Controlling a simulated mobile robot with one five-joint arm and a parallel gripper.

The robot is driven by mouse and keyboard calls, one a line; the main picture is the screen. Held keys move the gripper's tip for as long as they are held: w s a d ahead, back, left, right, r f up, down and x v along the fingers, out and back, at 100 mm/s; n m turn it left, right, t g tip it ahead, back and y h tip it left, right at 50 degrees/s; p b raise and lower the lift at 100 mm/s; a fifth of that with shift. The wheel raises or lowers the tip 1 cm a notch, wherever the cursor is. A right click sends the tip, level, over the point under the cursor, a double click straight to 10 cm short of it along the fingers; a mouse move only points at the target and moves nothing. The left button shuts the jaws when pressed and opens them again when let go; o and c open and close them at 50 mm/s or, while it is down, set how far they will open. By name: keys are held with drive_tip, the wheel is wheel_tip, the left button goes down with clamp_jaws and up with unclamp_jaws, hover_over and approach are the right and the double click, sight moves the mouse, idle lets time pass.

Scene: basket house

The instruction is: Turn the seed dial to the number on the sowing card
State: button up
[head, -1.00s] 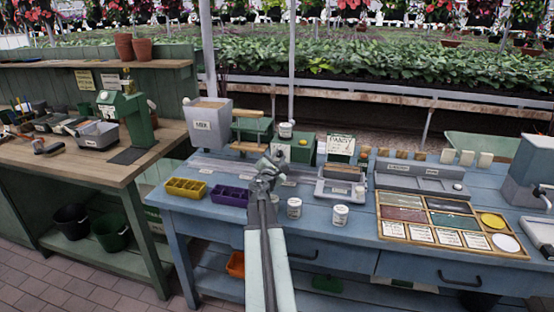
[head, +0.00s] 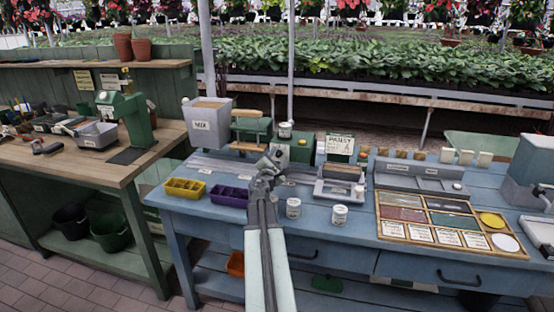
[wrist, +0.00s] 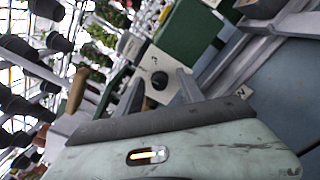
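The seed dial, a dark round knob (wrist: 159,81) on a pale plate, is on the front of a green machine (head: 296,150). In the head view the dial is small and partly hidden by my gripper (head: 272,161). In the wrist view my gripper (wrist: 159,92) has two grey fingers standing apart, and the dial shows between and beyond their tips, apparently untouched. The number at the dial is too small to read. The sowing card (head: 340,145) stands upright right of the machine; PANSY is legible, its number is not clear.
A grey MIX hopper (head: 207,122) stands left of the machine. Yellow (head: 185,188) and purple (head: 229,196) trays lie at the bench's left front. White pots (head: 293,208) (head: 339,215) stand at the front, and a seed tray (head: 344,186) is right of my arm.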

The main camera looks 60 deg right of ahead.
drive_tip(key=v, duration=0.7)
drive_tip(key=shift+a, duration=0.4)
drive_tip(key=shift+s, duration=0.15)
